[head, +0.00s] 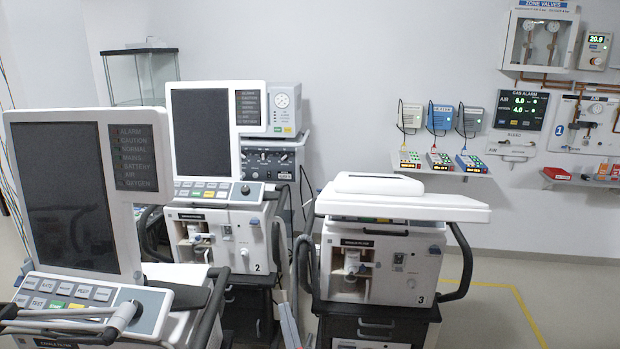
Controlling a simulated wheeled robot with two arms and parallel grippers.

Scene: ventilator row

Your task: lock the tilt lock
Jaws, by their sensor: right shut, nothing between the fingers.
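No part is clearly recognisable as the tilt lock. The near ventilator (165,330) at the lower left has its screen (62,190) raised and leaning slightly back. Ventilator 2 (232,255) also has its screen (201,130) raised. Ventilator 3 (385,270) has its display head (400,203) lying flat on top, with a small blue part (434,250) below its right side. My right gripper (112,325) appears at the lower left, in front of the near ventilator's key panel. It is shut and empty; whether it touches the panel is unclear. My left gripper is not in view.
Dark curved side handles (463,262) stick out from the ventilators. Another device (270,160) stands behind ventilator 2. A wall shelf (440,168) holds several small units. The floor (575,300) at the right is free, with a yellow line.

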